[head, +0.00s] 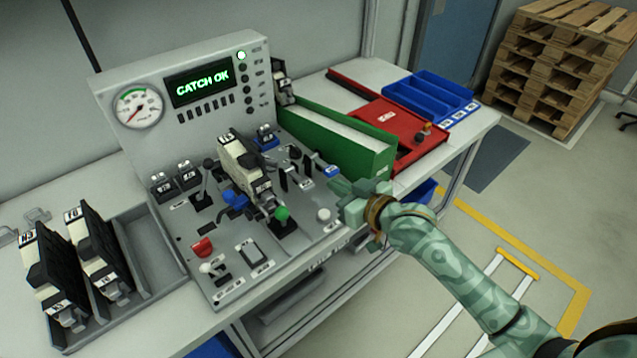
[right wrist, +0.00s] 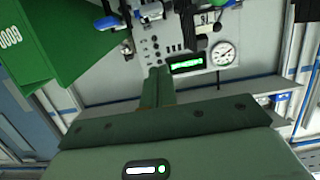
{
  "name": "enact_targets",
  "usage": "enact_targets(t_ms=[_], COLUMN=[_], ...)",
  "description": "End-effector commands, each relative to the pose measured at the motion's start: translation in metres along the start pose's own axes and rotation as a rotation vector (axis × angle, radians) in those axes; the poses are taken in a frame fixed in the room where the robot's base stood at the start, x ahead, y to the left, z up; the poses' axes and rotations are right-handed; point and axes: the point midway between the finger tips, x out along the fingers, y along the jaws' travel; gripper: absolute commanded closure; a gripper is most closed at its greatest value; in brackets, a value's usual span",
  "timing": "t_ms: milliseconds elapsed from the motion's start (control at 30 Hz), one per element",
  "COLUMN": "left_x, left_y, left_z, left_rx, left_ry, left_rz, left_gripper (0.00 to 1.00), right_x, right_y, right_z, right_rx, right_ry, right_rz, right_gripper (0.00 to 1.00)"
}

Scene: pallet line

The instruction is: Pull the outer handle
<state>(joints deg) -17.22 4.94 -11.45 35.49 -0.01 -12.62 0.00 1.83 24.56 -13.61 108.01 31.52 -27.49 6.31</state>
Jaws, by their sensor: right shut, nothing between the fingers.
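The console (head: 290,245) carries several levers and handles. A blue-tipped handle (head: 331,171) sticks out at its right edge beside the green binder-like box; which handle is the outer one is not marked. A blue handle end also shows at the top of the right wrist view (right wrist: 107,22). My right gripper (head: 333,187) is shut and empty, just below and in front of the blue tip in the head view. In the right wrist view its closed fingers (right wrist: 157,84) point toward the console, with the blue end off to their upper left. My left gripper is out of view.
The display (head: 203,82) reads "CATCH OK" with a lit green lamp. The green box (head: 335,140) stands close beside my right gripper. A white knob (head: 323,214) and a green knob (head: 282,213) rise nearby. A red tray (head: 395,125) and blue bins (head: 430,93) lie farther right.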

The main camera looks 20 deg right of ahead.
Motion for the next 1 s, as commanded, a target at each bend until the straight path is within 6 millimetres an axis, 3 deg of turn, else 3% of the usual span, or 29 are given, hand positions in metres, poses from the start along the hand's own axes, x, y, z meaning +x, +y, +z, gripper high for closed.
enact_targets(t_ms=[167,533,700,1000], left_x=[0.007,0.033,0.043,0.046], left_y=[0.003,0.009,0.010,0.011], left_z=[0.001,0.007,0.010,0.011], left_rx=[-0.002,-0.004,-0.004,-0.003], left_ry=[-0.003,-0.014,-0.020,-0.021], left_rz=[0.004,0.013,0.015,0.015], left_gripper=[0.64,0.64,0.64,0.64], right_x=[0.022,0.101,0.105,0.107], right_y=[0.000,-0.001,0.000,0.000], right_z=[0.001,0.003,0.029,0.040], right_rx=[0.002,0.002,0.000,-0.001], right_ry=[0.002,0.000,-0.003,-0.001], right_rz=[0.000,-0.001,0.000,0.001], right_gripper=[1.00,1.00,1.00,1.00])
